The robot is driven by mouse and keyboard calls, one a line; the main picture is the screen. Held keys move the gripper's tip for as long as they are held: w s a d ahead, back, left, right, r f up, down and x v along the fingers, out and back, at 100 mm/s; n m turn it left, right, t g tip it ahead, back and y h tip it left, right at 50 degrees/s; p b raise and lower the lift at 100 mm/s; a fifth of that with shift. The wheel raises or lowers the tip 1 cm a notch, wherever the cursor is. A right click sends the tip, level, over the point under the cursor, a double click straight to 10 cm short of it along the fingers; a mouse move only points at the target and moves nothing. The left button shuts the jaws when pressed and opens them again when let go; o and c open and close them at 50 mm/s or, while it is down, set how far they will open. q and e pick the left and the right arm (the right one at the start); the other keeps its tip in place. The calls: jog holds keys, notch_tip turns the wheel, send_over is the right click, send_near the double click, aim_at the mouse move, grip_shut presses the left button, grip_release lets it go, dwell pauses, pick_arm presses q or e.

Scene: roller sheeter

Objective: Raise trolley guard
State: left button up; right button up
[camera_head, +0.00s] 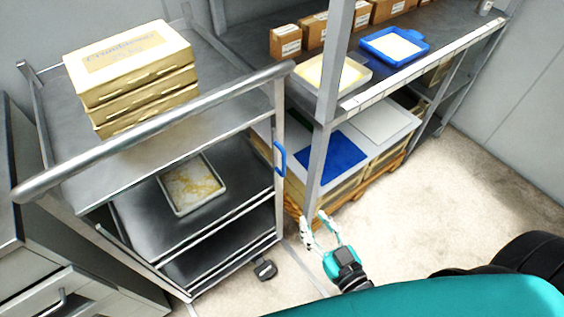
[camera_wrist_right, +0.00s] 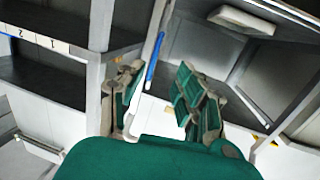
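The steel trolley (camera_head: 240,119) stands at the left in the head view, with several shelves. A thick round bar (camera_head: 160,122) runs across its near side at the top. A blue handle (camera_head: 280,158) is on the trolley's right upright; a blue handle also shows in the wrist view (camera_wrist_right: 154,57). Which part is the guard, I cannot tell for sure. My right gripper (camera_head: 317,226) is open and empty, below and right of the blue handle, apart from it. In the wrist view its spread fingers (camera_wrist_right: 158,88) have the handle beyond them. My left gripper is out of view.
Cream boxes (camera_head: 135,62) are stacked on the trolley top, and a tray (camera_head: 191,183) lies on a lower shelf. A rack with a grey post (camera_head: 333,75) stands right of the trolley. A black pedal (camera_head: 265,270) sits by the trolley's foot. Floor (camera_head: 440,210) at right is clear.

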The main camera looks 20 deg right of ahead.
aim_at(285, 161)
notch_tip(285, 161, up, 4)
jog(key=r+t, duration=0.1)
jog(key=w+b, duration=0.1)
jog(key=w, duration=0.4)
jog(key=w+a+b, duration=0.1)
jog(key=w+b, duration=0.1)
jog(key=w, duration=0.4)
jog(key=w+a+b, duration=0.1)
jog(key=w+b, duration=0.1)
jog(key=w, duration=0.4)
jog(key=shift+a+f, duration=0.2)
jog(key=shift+f, duration=0.1)
grip_shut()
jog(key=shift+w, duration=0.1)
